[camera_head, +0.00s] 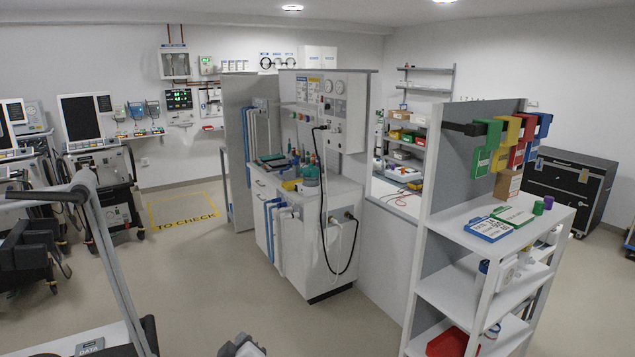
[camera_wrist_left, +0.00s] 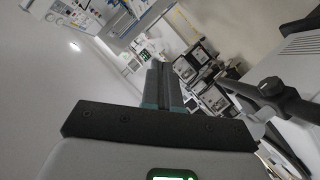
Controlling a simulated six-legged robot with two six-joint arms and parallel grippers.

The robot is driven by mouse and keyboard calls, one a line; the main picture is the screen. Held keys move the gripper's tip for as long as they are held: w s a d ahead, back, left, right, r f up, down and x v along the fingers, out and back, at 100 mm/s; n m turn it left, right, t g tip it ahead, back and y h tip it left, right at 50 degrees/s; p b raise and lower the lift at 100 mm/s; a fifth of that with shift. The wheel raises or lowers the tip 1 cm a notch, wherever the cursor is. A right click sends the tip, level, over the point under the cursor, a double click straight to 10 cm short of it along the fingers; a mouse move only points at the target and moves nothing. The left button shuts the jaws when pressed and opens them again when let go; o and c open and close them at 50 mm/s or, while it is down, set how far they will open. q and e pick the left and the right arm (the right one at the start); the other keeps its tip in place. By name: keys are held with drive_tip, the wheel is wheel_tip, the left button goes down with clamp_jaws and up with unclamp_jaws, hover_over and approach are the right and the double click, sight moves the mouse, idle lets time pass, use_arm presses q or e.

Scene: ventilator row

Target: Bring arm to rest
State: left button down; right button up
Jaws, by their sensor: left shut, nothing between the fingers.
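My left gripper (camera_head: 241,346) shows only in part at the bottom edge of the head view, low and in front of the white workbench, apart from it. In the left wrist view its two dark fingers (camera_wrist_left: 164,86) lie side by side, shut, with nothing between them. Beyond them the wrist view shows the room tilted, with the ventilator carts (camera_wrist_left: 212,99) in the distance. The rest of the left arm is hidden below the head view's frame. My right gripper is in neither view.
A white bench (camera_head: 300,240) with a hose stands mid-room. A shelf unit (camera_head: 480,240) with coloured bins is at the right. A grey tubular handle (camera_head: 110,250) rises close at the left. The floor (camera_head: 190,280) between is clear, up to a marked "TO CHECK" area (camera_head: 185,210).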

use_arm(q)
drive_tip(key=s+f+m+g+h, duration=0.1)
drive_tip(key=s+f+m+g, duration=0.15)
drive_tip(key=f, duration=0.45)
drive_tip(key=s+f+m+g+h, duration=0.1)
drive_tip(key=s+f+h, duration=0.1)
drive_tip(key=s+f, duration=0.35)
use_arm(e)
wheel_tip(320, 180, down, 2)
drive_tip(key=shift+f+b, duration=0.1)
drive_tip(key=shift+b, duration=0.8)
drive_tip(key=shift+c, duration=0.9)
use_arm(q)
drive_tip(key=s+d+f+m+g+h, duration=0.1)
drive_tip(key=s+f+g, duration=0.2)
drive_tip(key=s+f, duration=0.2)
drive_tip(key=s+d+f+m+g+h, duration=0.1)
drive_tip(key=s+f, duration=0.5)
drive_tip(key=s, duration=0.6)
drive_tip(key=s+d+f+m+g+h, duration=0.1)
drive_tip(key=s+d+f+m+g, duration=0.1)
drive_tip(key=s+f+g, duration=0.3)
drive_tip(key=s+g, duration=0.1)
drive_tip(key=s, duration=0.3)
drive_tip(key=shift+s+f+h, duration=0.2)
drive_tip(key=shift+f+h, duration=0.05)
drive_tip(key=shift+h, duration=0.15)
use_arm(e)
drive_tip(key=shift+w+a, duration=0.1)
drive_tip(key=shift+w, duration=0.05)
